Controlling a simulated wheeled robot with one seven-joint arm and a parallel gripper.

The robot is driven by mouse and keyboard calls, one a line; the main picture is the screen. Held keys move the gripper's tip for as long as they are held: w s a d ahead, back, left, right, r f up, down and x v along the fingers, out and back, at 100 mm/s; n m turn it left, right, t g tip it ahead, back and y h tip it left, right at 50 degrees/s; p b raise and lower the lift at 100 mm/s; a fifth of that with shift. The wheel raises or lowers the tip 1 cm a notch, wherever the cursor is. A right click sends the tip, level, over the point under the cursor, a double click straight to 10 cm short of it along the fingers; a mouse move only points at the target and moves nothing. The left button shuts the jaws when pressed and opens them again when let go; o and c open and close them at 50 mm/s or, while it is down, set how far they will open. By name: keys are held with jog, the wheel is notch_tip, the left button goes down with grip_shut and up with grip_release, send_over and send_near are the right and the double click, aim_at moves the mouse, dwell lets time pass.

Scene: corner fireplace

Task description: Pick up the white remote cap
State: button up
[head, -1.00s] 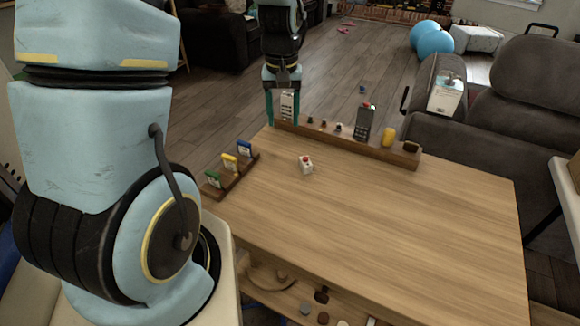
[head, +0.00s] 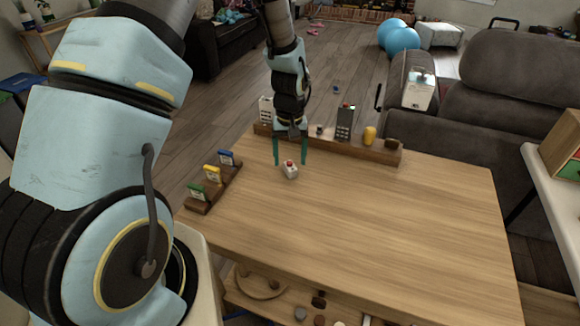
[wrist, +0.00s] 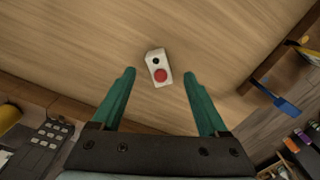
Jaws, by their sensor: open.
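A small white block with a red button (head: 290,171), which looks like the white remote cap, lies on the wooden table near its far left part. In the wrist view the white block (wrist: 156,61) also shows a dark dot beside the red button. My gripper (head: 290,161) is open, pointing down, with its green fingers on either side of the block in the head view. In the wrist view the block lies between and slightly beyond the fingertips (wrist: 160,73). Nothing is held. I cannot tell how high the fingertips are above the table.
A wooden rack (head: 352,149) along the far edge holds a white remote (head: 266,108), a dark remote (head: 345,122) and a yellow object (head: 369,135). A smaller rack (head: 203,199) at left holds green, yellow and blue tagged pieces. The table's middle and right (head: 400,220) are clear.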

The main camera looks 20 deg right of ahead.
jog(key=shift+f, duration=1.35)
grip_shut()
